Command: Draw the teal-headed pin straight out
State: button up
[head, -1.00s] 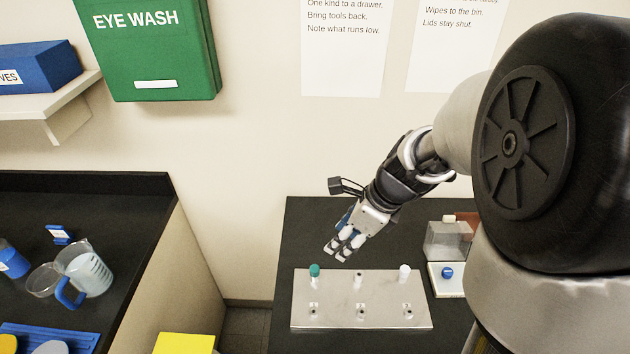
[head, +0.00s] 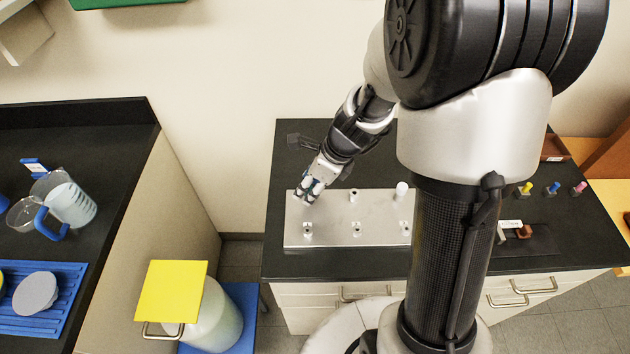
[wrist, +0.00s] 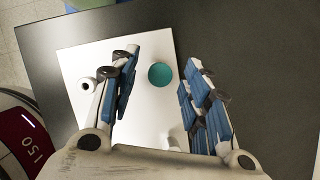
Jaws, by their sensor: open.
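The teal-headed pin (wrist: 160,75) shows in the wrist view as a round teal head seen from above, between the two fingers of my gripper (wrist: 162,62). The gripper is open, with a gap on both sides of the head. The pin's shaft is hidden. In the head view my gripper (head: 306,196) is over the back left corner of the metal plate (head: 330,238) and hides the pin. The plate also shows in the wrist view (wrist: 75,55).
A white-headed pin (head: 402,190) stands at the plate's back right. Several sockets are in the plate, one (head: 308,229) at front left. The black bench (head: 300,264) is bare left of and in front of the plate. Coloured pins (head: 553,188) stand farther right.

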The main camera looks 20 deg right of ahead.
jog(key=shift+c, duration=0.3)
grip_shut()
dwell(0.7)
dwell(0.5)
